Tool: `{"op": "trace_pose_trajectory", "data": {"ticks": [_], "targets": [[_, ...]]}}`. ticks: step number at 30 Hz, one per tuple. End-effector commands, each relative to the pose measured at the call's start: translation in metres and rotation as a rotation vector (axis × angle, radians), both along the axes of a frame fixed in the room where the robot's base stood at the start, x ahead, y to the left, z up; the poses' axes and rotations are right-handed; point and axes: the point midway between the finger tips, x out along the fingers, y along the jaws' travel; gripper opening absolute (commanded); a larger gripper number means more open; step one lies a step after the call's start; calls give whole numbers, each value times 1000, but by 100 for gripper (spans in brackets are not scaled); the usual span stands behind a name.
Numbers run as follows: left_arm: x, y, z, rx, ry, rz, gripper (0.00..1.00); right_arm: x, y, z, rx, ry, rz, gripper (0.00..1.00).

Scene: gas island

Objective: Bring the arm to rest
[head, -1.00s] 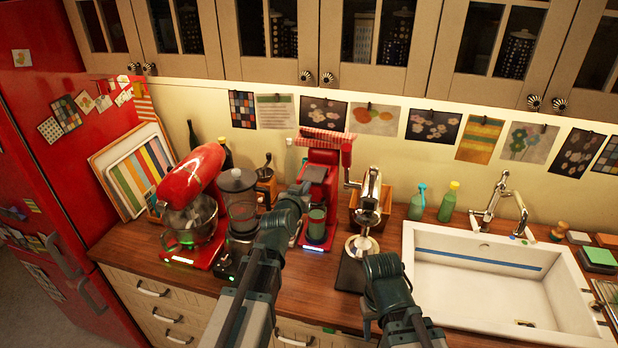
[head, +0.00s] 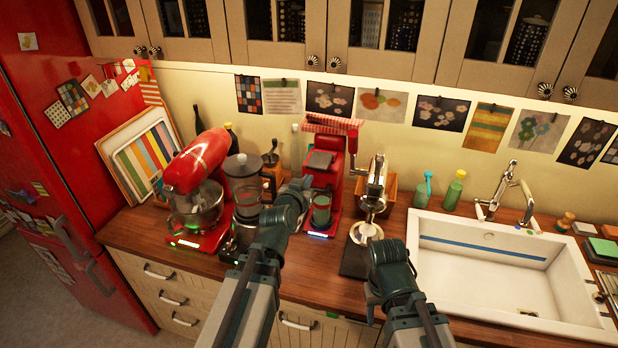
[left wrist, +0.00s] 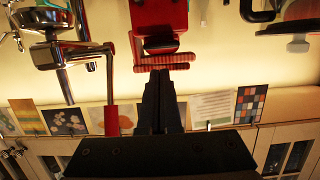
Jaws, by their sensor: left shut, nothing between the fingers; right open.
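My left arm reaches in from the bottom of the head view, and its gripper end (head: 303,184) is in front of the red machine (head: 322,170). In the left wrist view, the dark fingers of my left gripper (left wrist: 160,82) are together, shut and empty. They point toward the red machine (left wrist: 158,18) and its striped red cloth (left wrist: 165,62); the gap to them cannot be told. My right arm is over the counter's front edge, left of the sink. My right gripper (head: 373,302) shows only in small part beside its arm and is open.
A red stand mixer (head: 197,175) and a grinder (head: 245,190) stand left of my left arm. A metal press (head: 372,195) stands behind my right arm. The white sink (head: 425,285) is at right, the red fridge (head: 40,130) at left. Cupboards (head: 400,40) hang above.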

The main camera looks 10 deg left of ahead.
Motion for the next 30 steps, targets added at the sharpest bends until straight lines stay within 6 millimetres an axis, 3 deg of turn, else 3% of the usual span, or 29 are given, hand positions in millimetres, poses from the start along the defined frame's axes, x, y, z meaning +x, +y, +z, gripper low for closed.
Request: {"op": "trace_pose_trajectory", "data": {"ticks": [8, 11, 14, 18, 24, 27, 30], "targets": [[-1, -4, -7, 0, 15, -10, 0, 0, 0, -4, 0, 0, 0, 50], [-7, -23, -36, 3, 87, -53, 0, 0, 0, -17, 0, 0, 1, 50], [-23, -56, -87, 15, 233, -126, 0, 0, 0, -40, -1, 0, 2, 50], [-67, -101, -172, 53, 505, -224, 0, 0, 0, -75, -1, -1, 4, 50], [-155, -134, -274, 164, 924, -273, 0, 0, 0, -124, -1, -2, 7, 50], [-197, -136, -304, 227, 1099, -256, 0, 0, 0, -142, -1, -2, 8, 50], [-228, -134, -320, 280, 1226, -228, 0, 1, 0, -154, -2, -2, 9, 50]]}}
